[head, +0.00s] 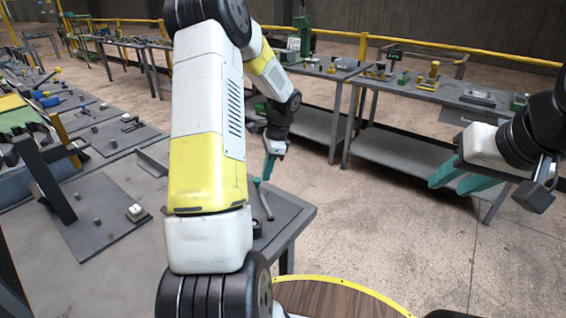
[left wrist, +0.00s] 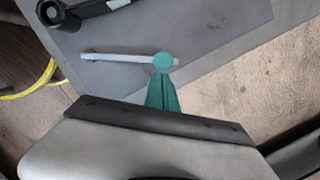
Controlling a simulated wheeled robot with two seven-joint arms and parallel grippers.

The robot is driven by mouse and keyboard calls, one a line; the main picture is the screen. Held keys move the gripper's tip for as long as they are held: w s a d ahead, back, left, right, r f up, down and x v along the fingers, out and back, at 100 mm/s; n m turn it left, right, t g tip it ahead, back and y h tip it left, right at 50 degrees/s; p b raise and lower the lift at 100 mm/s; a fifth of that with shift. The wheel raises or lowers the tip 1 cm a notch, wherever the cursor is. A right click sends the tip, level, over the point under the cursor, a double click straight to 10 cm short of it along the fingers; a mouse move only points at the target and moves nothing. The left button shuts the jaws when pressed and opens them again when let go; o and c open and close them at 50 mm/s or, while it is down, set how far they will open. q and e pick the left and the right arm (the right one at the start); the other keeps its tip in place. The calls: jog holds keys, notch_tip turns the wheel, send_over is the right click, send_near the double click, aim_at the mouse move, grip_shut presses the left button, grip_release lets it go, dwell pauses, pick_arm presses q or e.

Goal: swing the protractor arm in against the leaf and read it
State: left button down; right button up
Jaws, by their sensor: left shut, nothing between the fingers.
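A light grey bar with a round teal end, which looks like the protractor arm (head: 265,204), lies near the right edge of the bench. It also shows in the left wrist view (left wrist: 120,57), its teal end just beyond my fingertips. My left gripper (head: 267,177) is shut and empty, pointing down close to that teal end; I cannot tell whether they touch. Its teal fingers show in the left wrist view (left wrist: 162,88). My right gripper (head: 455,184) is open and empty, out over the floor at the right. I cannot make out the leaf; my left arm covers much of the bench.
A black round fitting (head: 257,228) sits near the bar. The bench (head: 105,280) holds a dark upright post (head: 45,180) and a plate with small blocks (head: 100,228) at left. Other benches (head: 415,92) stand behind. A round wooden top with yellow rim (head: 335,300) is at the bottom.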

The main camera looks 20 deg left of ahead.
pick_arm(q)
jog(key=shift+a, duration=0.15)
jog(key=shift+s+a+n, duration=0.45)
jog(key=shift+a+n, duration=0.25)
jog(key=shift+n, duration=0.2)
jog(key=s+a+n+g+h, duration=0.1)
jog(key=s+a+n, duration=0.3)
jog(key=shift+n, duration=0.4)
jog(key=shift+s+a+n+h, duration=0.15)
jog(key=shift+s+a+n, duration=0.2)
jog(key=shift+s+n, duration=0.35)
jog(key=shift+s+a+n+h, duration=0.15)
jog(key=shift+s+a+n, duration=0.15)
jog(key=shift+s+n, duration=0.4)
jog(key=shift+s+a+f+n+g, duration=0.15)
jog(key=shift+s+n+g, duration=0.15)
jog(key=shift+s, duration=0.15)
jog(key=shift+a, duration=0.1)
jog(key=v, duration=0.8)
jog(key=shift+w+d, duration=0.25)
jog(key=shift+w, duration=0.2)
